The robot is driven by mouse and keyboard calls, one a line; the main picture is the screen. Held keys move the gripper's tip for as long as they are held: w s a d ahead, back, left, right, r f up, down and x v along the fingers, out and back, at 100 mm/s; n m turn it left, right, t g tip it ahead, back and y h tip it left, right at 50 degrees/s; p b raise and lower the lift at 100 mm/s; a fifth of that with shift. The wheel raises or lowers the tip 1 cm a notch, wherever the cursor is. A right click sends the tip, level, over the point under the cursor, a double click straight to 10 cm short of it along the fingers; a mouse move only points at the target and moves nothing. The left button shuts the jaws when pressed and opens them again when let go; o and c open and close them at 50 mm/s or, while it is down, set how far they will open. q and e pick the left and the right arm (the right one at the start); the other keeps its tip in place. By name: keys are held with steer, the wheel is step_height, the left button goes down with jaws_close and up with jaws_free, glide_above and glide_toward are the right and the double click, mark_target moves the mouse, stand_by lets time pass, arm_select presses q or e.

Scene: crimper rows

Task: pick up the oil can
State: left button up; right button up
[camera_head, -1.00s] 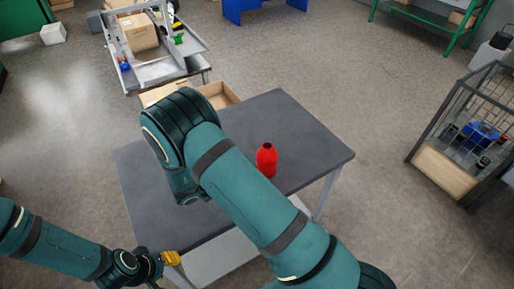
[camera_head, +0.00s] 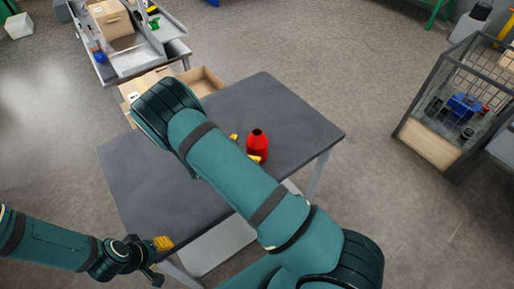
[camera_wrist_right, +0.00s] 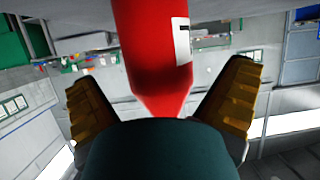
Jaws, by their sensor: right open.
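The oil can (camera_head: 257,147), a red bottle with a tapered neck and dark top, stands upright on the grey table. My right gripper (camera_head: 244,148) is beside it, mostly hidden behind my right arm; its yellow fingertips show by the can. In the right wrist view the red can (camera_wrist_right: 158,50), with a white label, lies between the two spread yellow fingers (camera_wrist_right: 162,100), with gaps on both sides. My left gripper (camera_head: 160,245) is at the lower left, near the table's front edge, away from the can; its opening is unclear.
The table (camera_head: 275,105) is otherwise bare where visible. Open cardboard boxes (camera_head: 205,80) stand behind it, beside a metal bench (camera_head: 135,60). A wire cage bin (camera_head: 425,140) with blue and black items stands at the right.

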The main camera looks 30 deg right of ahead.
steer(key=x, duration=0.4)
steer(key=shift+d+f, duration=0.15)
steer(key=shift+d, duration=0.1)
steer(key=c, duration=1.1)
